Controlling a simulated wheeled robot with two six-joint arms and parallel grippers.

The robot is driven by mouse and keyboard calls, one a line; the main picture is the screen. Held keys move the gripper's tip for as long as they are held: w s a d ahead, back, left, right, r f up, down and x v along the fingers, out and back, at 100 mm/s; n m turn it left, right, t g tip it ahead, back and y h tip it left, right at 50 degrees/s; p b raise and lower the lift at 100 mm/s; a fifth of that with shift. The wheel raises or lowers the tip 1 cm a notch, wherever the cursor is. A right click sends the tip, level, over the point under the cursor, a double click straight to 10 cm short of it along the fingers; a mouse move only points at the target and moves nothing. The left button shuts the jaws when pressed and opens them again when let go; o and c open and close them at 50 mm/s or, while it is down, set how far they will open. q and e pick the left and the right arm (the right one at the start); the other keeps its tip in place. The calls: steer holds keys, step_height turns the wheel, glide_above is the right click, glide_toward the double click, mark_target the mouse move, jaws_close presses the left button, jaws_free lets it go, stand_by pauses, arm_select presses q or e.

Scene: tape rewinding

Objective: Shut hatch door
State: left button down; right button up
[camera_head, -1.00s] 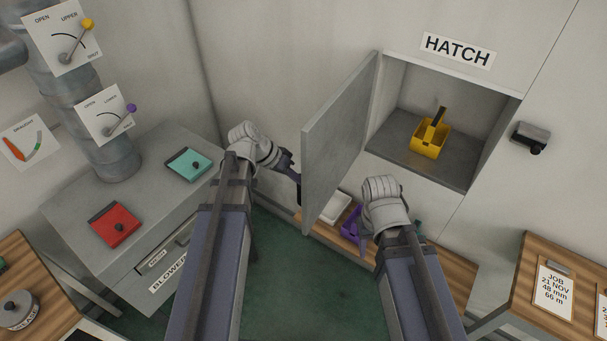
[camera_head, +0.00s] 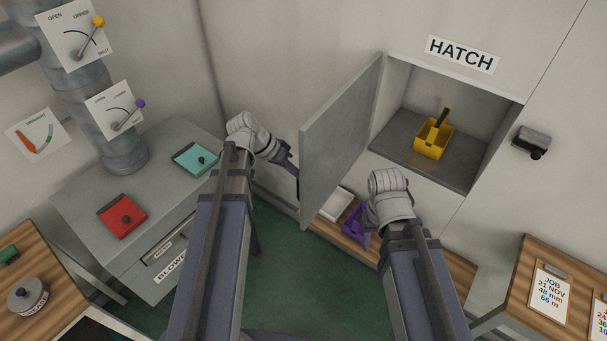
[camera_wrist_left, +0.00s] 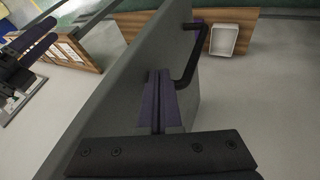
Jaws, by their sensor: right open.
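The grey hatch door (camera_head: 338,140) stands open, swung out to the left of the hatch opening (camera_head: 430,155). A yellow caddy (camera_head: 434,138) with a dark handle sits inside the hatch. My left gripper (camera_head: 293,178) is at the door's outer face. In the left wrist view its purple fingers (camera_wrist_left: 158,100) look shut together, close beside the door's dark bar handle (camera_wrist_left: 188,72) and not around it; whether they touch the door I cannot tell.
A low wooden shelf (camera_head: 430,258) below the hatch holds a white tray (camera_head: 337,203) and a purple caddy (camera_head: 353,219). A grey cabinet (camera_head: 75,205) stands left, a wooden table (camera_head: 515,295) right. Green floor (camera_head: 300,290) lies clear between.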

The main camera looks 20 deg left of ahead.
arm_select(q)
steer(key=p+v, duration=0.3)
steer(key=v, duration=0.2)
steer(key=shift+d, duration=0.1)
